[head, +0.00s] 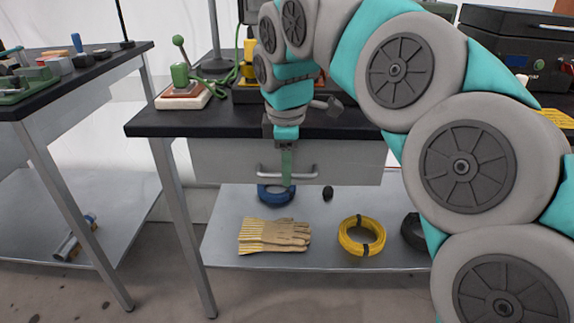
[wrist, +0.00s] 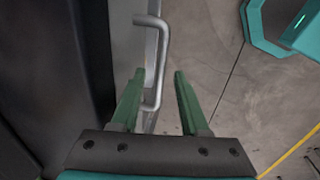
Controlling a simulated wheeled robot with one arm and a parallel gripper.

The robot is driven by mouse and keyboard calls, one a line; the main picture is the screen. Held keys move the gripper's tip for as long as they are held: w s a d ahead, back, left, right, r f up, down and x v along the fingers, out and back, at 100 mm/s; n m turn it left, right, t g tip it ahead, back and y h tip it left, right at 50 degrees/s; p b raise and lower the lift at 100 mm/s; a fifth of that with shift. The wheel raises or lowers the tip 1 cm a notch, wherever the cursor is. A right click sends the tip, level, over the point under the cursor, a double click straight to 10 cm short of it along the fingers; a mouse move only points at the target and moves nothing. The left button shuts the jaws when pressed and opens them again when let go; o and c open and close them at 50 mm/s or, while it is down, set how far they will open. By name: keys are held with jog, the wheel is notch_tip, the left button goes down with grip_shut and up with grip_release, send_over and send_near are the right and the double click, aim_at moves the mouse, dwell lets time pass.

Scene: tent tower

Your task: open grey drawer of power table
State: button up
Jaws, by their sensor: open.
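The grey drawer (head: 225,160) sits under the black top of the power table (head: 155,122) in the head view and looks shut. Its metal bar handle (head: 305,172) runs across the drawer front. My gripper (head: 287,168) is at the handle, pointing down at its middle. In the wrist view the handle (wrist: 154,60) comes down between the two green fingers of my gripper (wrist: 156,85). The fingers are apart, with the handle nearer the left finger. I cannot tell whether they touch it.
The lower shelf (head: 215,240) holds tan gloves (head: 275,235), a yellow cable coil (head: 361,236) and a blue coil (head: 275,194). A second table (head: 120,62) stands at the left. A green lever device (head: 180,80) stands on the power table. Bare floor lies in front.

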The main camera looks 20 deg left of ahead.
jog(key=shift+c, duration=0.4)
grip_shut()
dwell(0.9)
